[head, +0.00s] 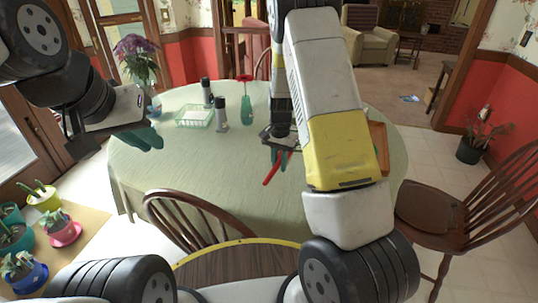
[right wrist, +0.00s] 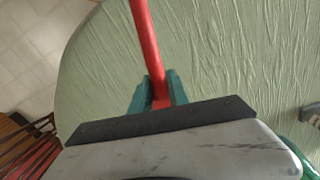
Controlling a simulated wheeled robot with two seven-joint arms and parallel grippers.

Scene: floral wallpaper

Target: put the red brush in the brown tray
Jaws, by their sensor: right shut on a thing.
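The red brush (head: 271,172) shows as a thin red handle over the table, tilted, below my right gripper (head: 279,153). In the right wrist view the red handle (right wrist: 146,45) runs between the teal fingertips of the right gripper (right wrist: 158,92), which is shut on it. The brush's other end is hidden or out of view. The brown tray (head: 380,143) is on the right side of the table, mostly hidden behind my right arm; only an edge shows. My left gripper (head: 147,138) is over the table's left edge, apart from any object; its finger gap is unclear.
The table (head: 200,170) has a pale green cloth. The front left cloth is clear.

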